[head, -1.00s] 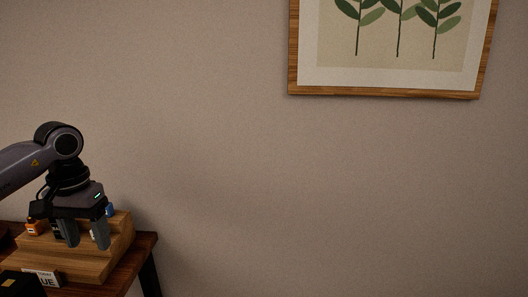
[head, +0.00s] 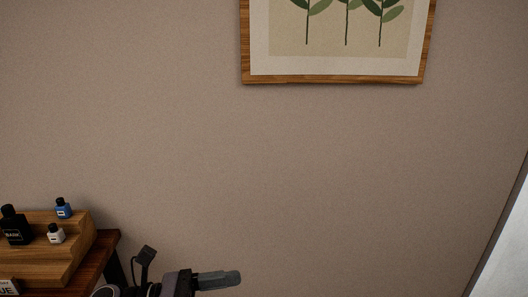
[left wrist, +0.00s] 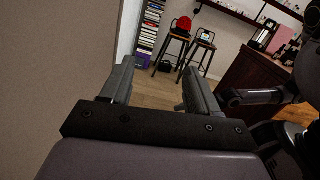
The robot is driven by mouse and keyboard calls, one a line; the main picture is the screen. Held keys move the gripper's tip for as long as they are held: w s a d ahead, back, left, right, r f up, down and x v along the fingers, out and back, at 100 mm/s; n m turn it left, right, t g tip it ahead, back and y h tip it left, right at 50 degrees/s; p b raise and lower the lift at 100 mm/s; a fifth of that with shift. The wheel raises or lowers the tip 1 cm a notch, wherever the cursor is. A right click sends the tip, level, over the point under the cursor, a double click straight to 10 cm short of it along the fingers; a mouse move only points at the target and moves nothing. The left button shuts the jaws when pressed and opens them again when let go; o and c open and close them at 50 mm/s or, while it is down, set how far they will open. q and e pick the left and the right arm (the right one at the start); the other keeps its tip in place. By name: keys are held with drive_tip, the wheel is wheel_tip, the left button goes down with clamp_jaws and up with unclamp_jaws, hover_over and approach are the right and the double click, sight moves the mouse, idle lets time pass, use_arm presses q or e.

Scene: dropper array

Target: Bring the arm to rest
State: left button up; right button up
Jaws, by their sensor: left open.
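My left gripper (head: 220,280) is low in the head view, to the right of the table, and points right. It also shows in the left wrist view (left wrist: 155,88), where its two fingers stand apart with nothing between them. The wooden stepped stand (head: 50,262) is at the lower left of the head view. A black bottle (head: 15,228), a small white bottle (head: 56,234) and a blue bottle (head: 63,209) stand on it. My right gripper is not in view.
The dark wooden table (head: 105,247) ends just left of my arm. A framed plant picture (head: 335,79) hangs on the bare wall. The left wrist view shows stools (left wrist: 172,50), a red object (left wrist: 184,24), a shelf of books (left wrist: 149,30) and a dark wooden counter (left wrist: 250,75) across open floor.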

use_arm(q)
drive_tip(key=a+f+n+t+y, duration=0.45)
drive_tip(key=n+t, duration=0.25)
drive_tip(key=n, duration=0.9)
drive_tip(key=a+f+n+t+y, duration=0.3)
drive_tip(key=f+n+t+y, duration=0.3)
drive_tip(key=n, duration=1.1)
drive_tip(key=s+a+f+n+g+y, duration=0.2)
drive_tip(key=s+a+f+n, duration=0.1)
drive_tip(key=s+f+n, duration=0.3)
drive_tip(key=s+a+f+n+g+y+p, duration=0.1)
drive_tip(key=s+a+f+n+g+y, duration=0.2)
drive_tip(key=s+f+n, duration=0.3)
drive_tip(key=f+n, duration=0.1)
drive_tip(key=n, duration=0.1)
drive_tip(key=shift+s+f+n, duration=0.2)
drive_tip(key=shift+s+n, duration=0.05)
drive_tip(key=shift+n, duration=0.05)
drive_tip(key=shift+y, duration=0.25)
